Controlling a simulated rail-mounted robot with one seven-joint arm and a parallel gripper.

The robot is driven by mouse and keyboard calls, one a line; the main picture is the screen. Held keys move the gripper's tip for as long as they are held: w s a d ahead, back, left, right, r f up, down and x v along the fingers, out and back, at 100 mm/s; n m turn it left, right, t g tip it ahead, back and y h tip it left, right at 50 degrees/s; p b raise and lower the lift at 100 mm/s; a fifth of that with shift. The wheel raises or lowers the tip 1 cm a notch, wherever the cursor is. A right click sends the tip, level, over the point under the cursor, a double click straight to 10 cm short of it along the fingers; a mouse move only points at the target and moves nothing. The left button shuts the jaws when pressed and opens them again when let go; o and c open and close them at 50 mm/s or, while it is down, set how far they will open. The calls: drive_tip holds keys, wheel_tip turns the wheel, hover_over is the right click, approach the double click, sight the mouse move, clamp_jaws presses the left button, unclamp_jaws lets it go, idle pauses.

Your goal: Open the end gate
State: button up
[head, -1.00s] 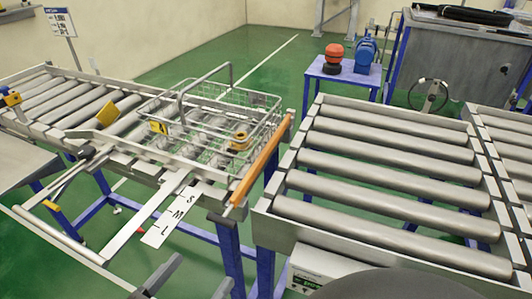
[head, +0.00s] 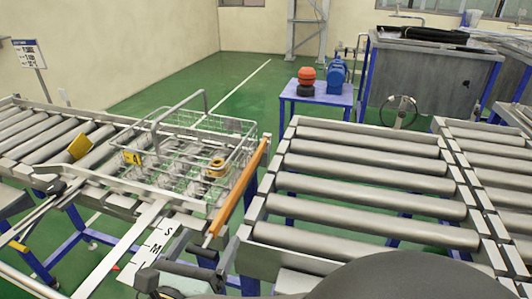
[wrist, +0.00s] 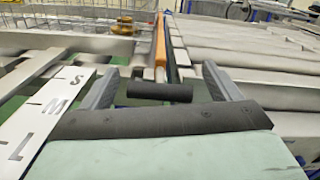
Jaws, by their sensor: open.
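The end gate is an orange bar (head: 240,190) at the right end of the left conveyor. It slopes down toward me and ends in a thin rod with a black handle (head: 203,252). In the wrist view the orange bar (wrist: 160,45) runs away from me, and its black handle (wrist: 160,91) lies crosswise. My gripper (wrist: 160,72) is open, with one grey finger on each side of the handle. Whether a finger touches it I cannot tell. In the head view my gripper (head: 178,272) is low, close to the handle and partly cut off.
A wire basket (head: 185,150) with a yellow ring-shaped item (head: 216,167) stands on the left conveyor, beside the gate. A size scale marked S, M, L (wrist: 52,108) lies left of my gripper. The right roller conveyor (head: 360,185) is empty.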

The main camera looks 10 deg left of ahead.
drive_tip(key=shift+w+d, duration=0.1)
drive_tip(key=shift+w, duration=0.85)
drive_tip(key=shift+c, duration=0.2)
